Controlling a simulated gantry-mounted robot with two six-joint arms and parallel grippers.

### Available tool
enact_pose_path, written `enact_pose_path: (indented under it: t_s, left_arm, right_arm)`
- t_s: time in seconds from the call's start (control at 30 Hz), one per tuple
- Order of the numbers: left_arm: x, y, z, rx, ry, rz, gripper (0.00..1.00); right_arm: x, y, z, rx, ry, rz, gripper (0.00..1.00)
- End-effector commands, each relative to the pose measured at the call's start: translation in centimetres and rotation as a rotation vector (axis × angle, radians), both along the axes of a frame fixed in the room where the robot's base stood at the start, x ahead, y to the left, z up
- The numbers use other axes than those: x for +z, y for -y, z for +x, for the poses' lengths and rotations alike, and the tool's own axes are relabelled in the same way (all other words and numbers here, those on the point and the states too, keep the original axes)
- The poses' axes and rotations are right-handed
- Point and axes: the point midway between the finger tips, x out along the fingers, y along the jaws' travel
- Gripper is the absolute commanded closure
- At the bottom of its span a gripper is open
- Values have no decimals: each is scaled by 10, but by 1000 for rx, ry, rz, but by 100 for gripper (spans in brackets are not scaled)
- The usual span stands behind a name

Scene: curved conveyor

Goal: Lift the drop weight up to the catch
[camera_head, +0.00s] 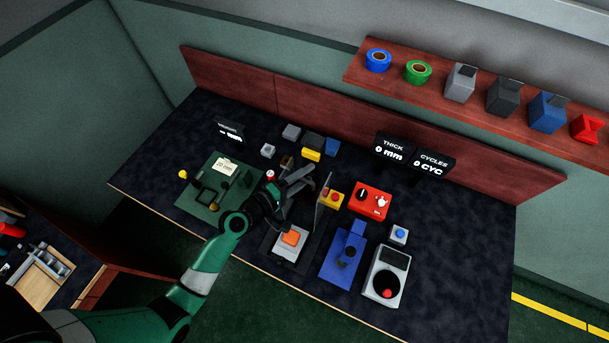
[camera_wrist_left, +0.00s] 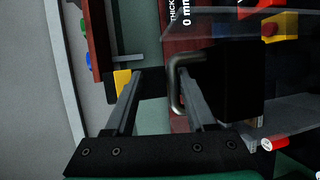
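A black block (camera_wrist_left: 232,88) with a bent metal handle (camera_wrist_left: 177,92), apparently the drop weight, is beside the right finger. The handle is close to that finger; whether they touch I cannot tell. In the head view the gripper and arm largely hide the weight, and I cannot make out the catch. My right gripper is not in view.
A thin upright panel (camera_head: 323,197) stands right of the gripper. Nearby are a red control box (camera_head: 372,201), a blue fixture (camera_head: 338,268), a grey device with a dial (camera_head: 388,262) and a green board (camera_head: 208,207). The bench's right end is clear.

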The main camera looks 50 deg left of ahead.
Motion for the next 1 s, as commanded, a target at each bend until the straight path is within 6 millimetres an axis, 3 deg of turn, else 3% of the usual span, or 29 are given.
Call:
enact_pose_path:
  t_s: [0.27, 0.7, 1.0]
  left_arm:
    - [3, -2, -12, 4, 2, 0, 53]
    - [18, -3, -104, 5, -1, -1, 53]
    - [22, -2, -115, 0, 0, 0, 53]
  right_arm:
    - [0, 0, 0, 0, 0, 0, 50]
    - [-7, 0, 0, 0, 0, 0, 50]
    - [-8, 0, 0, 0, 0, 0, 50]
